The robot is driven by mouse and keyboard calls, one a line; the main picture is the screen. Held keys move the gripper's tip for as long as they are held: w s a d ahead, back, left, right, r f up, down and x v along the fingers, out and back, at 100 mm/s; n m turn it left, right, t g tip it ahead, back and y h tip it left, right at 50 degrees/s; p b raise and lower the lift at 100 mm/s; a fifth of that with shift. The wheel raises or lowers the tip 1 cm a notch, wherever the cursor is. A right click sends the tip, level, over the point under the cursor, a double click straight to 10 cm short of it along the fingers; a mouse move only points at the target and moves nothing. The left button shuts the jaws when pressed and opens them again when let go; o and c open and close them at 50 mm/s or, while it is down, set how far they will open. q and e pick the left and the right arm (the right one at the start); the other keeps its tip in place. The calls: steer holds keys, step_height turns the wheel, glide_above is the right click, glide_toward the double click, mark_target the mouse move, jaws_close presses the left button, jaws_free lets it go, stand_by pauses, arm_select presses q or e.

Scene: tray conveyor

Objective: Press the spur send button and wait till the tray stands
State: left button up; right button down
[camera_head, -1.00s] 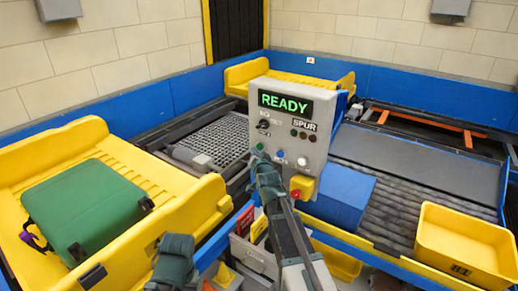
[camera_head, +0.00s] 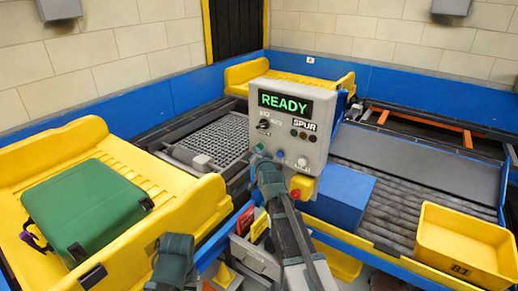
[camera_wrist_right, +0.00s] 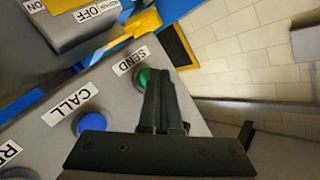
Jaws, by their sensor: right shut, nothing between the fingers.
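The grey control box (camera_head: 286,122) stands mid-view with a lit green READY display (camera_head: 285,103) and a SPUR label. In the right wrist view the green button (camera_wrist_right: 143,76) sits by the SEND label, with the blue CALL button (camera_wrist_right: 88,122) beside it. My right gripper (camera_wrist_right: 160,76) is shut and empty, its tips over part of the green button; I cannot tell if they touch it. A yellow tray (camera_head: 183,228) at the left carries a green case (camera_head: 85,208). My left gripper (camera_head: 174,248) is low in view, its fingers unclear.
A yellow tray (camera_head: 290,72) sits behind the box, and a yellow bin marked 81 (camera_head: 455,268) lies on the right rollers (camera_head: 395,215). A blue block (camera_head: 338,198) and a red knob on yellow (camera_head: 303,187) are close to my right arm.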

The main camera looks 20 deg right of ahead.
steer(key=shift+w+d, duration=0.25)
steer(key=shift+d, duration=0.1)
stand_by(0.4)
steer(key=shift+s+a, duration=0.6)
steer(key=shift+a, duration=0.15)
